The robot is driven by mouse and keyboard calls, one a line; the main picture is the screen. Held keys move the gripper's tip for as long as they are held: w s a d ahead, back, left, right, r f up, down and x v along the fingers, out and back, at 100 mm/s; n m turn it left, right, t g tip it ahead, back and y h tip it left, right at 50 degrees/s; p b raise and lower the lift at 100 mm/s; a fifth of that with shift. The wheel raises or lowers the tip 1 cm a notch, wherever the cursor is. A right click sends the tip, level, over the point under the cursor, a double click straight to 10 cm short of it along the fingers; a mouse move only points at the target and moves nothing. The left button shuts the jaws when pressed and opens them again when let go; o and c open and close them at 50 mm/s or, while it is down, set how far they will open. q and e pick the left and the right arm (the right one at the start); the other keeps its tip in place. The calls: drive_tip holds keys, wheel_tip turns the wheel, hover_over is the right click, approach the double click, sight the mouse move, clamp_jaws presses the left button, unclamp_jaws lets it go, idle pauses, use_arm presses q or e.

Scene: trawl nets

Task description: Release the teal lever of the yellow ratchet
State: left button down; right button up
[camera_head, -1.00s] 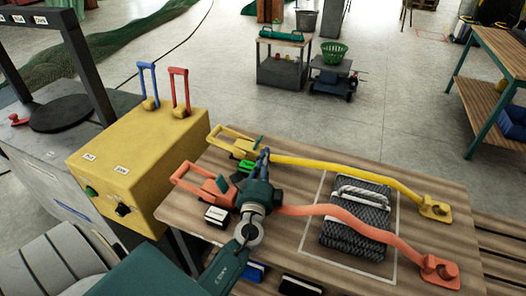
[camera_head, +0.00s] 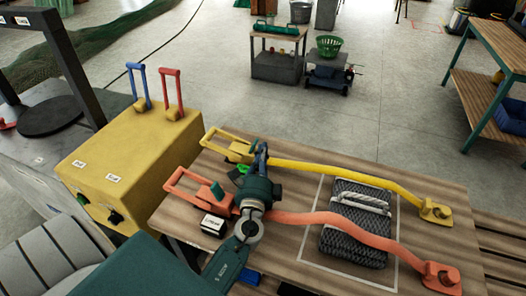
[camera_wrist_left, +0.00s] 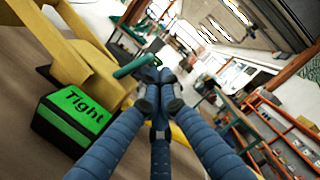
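The yellow ratchet (camera_head: 232,146) lies near the table's back-left edge, with a yellow strap (camera_head: 340,174) running right. It also shows in the left wrist view (camera_wrist_left: 72,52). Its teal lever (camera_wrist_left: 133,67) runs to the fingertips of my left gripper (camera_wrist_left: 163,82); in the head view the fingers largely hide it. My left gripper (camera_head: 262,150) is shut, its fingertips together at the lever's end. I cannot tell whether the lever is pinched between them or only touched. A green block marked "Tight" (camera_wrist_left: 75,122) sits beside the ratchet. My right gripper is not in view.
An orange ratchet (camera_head: 197,189) and orange strap (camera_head: 330,217) lie nearer, close to my left gripper. A dark net bundle (camera_head: 352,240) lies under the straps. A yellow control box (camera_head: 125,170) with blue and red levers stands left of the table (camera_head: 430,200).

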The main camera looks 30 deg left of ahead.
use_arm(q)
drive_tip(key=shift+r, duration=0.15)
drive_tip(key=shift+n, duration=0.3)
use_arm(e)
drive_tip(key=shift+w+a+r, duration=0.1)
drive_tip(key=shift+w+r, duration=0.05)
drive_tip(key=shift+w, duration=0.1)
use_arm(q)
drive_tip(key=shift+a+r+n, duration=0.15)
drive_tip(key=shift+a+n, duration=0.05)
drive_tip(key=shift+n, duration=0.1)
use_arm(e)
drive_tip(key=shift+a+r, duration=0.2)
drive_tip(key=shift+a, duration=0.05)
